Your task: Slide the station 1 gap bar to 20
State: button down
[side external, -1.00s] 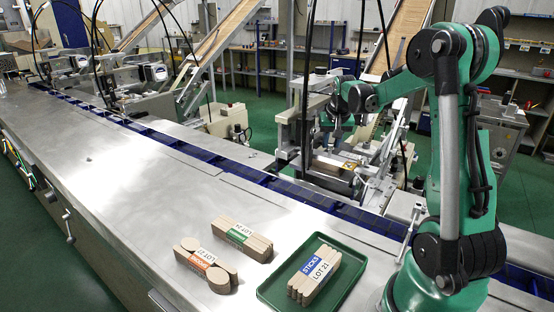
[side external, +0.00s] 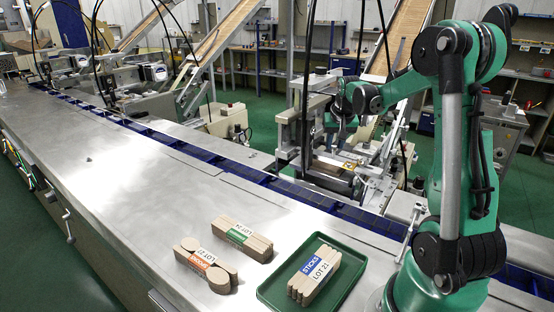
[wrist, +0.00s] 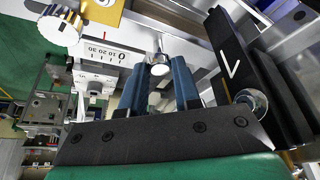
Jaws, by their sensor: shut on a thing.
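In the wrist view my gripper (wrist: 160,92) has its two blue fingers on either side of a small shiny round knob (wrist: 158,68), which I take to be the gap bar's handle, and is shut on it. Left of the fingers is a white scale (wrist: 104,53) with numbers from 0 to 30. A thin red mark (wrist: 106,34) stands just above the scale's middle; its exact reading is too small to tell. In the side external view my gripper (side external: 340,125) is at the nearest wrapping station (side external: 325,160), where the bar and fingertips are too small to make out.
A knurled cream knob (wrist: 60,27) is left of the scale. A black plate with a white mark (wrist: 232,62) and another shiny ball (wrist: 250,100) are close on the right. On the steel table (side external: 110,200) are a green tray (side external: 270,298) with sticks and two stick bundles.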

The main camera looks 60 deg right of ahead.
jog(key=c, duration=0.6)
grip_release()
jog(key=v, duration=0.5)
jog(key=shift+a+r, duration=0.1)
jog(key=shift+r, duration=0.25)
jog(key=a+n+t+y, duration=0.1)
jog(key=a+n, duration=0.2)
jog(key=a, duration=0.6)
jog(key=a+f+n+t+y, duration=0.1)
jog(key=a+n, duration=0.3)
jog(key=a, duration=0.6)
jog(key=a+f+n+t+y, duration=0.1)
jog(key=a+n+t, duration=0.1)
jog(key=a, duration=0.8)
jog(key=shift+s+a+f+n+t+y, duration=0.15)
jog(key=shift+s+n+t+y, duration=0.2)
jog(key=shift+n, duration=0.55)
